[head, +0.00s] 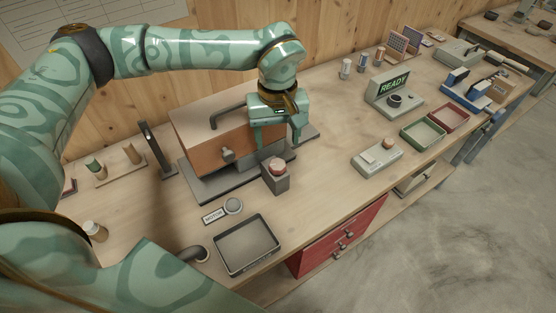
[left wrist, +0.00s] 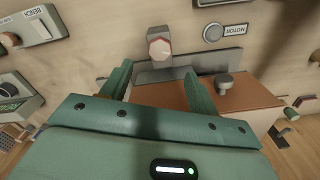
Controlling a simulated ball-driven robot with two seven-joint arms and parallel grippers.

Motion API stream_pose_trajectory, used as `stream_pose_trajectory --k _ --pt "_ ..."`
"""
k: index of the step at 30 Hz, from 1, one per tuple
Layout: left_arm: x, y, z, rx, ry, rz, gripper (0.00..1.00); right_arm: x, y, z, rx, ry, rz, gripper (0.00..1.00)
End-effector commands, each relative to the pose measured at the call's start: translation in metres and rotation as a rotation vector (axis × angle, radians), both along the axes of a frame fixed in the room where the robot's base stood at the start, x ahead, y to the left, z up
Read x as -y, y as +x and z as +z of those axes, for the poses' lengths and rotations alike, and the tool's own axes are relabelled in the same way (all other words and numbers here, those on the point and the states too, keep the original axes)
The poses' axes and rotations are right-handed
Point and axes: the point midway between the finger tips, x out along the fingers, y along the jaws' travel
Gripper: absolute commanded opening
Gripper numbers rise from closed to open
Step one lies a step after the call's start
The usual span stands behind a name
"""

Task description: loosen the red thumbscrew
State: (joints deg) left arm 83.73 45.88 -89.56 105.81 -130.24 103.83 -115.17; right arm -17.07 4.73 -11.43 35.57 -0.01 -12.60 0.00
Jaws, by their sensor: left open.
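The red thumbscrew (head: 278,167) sits on top of a small grey block (head: 276,183) in front of the brown feed mixer box (head: 205,138). In the left wrist view the thumbscrew (left wrist: 160,48) shows just beyond the fingertips, near the top middle. My left gripper (head: 277,145) is open, with its fingers pointing down, above and behind the thumbscrew. Nothing shows between its two fingers (left wrist: 158,70), and they look apart from the thumbscrew. My right gripper is not in view.
The mixer box has a metal knob (head: 228,155) and a dark handle (head: 227,115). A round grey button (head: 234,205) by the MOTOR label and a dark tray (head: 247,262) lie in front. A switch box (head: 366,160) stands right, with clear bench between.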

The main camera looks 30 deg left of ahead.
Motion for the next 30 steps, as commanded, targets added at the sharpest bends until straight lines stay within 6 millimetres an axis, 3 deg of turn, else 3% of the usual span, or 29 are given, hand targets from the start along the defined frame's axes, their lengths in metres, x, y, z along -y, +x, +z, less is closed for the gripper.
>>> stream_pose_trajectory --k 3,9,15,23,28,30 --pt "0.000 -0.001 -0.033 -0.006 0.000 0.002 0.60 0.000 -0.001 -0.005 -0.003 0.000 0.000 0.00" --pt "0.000 0.000 -0.069 -0.001 0.000 0.002 0.60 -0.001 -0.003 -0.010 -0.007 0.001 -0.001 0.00" --pt "0.000 0.000 -0.083 0.000 0.000 0.001 0.60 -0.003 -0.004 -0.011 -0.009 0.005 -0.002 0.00" --pt "0.000 0.000 -0.084 0.001 0.000 0.002 0.60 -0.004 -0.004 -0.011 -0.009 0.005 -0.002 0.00" --pt "0.000 0.000 -0.084 0.001 0.001 0.002 0.16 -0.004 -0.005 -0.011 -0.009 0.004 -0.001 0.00" --pt "0.000 0.000 -0.084 0.001 0.001 0.002 0.15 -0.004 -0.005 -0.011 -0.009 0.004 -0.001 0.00"
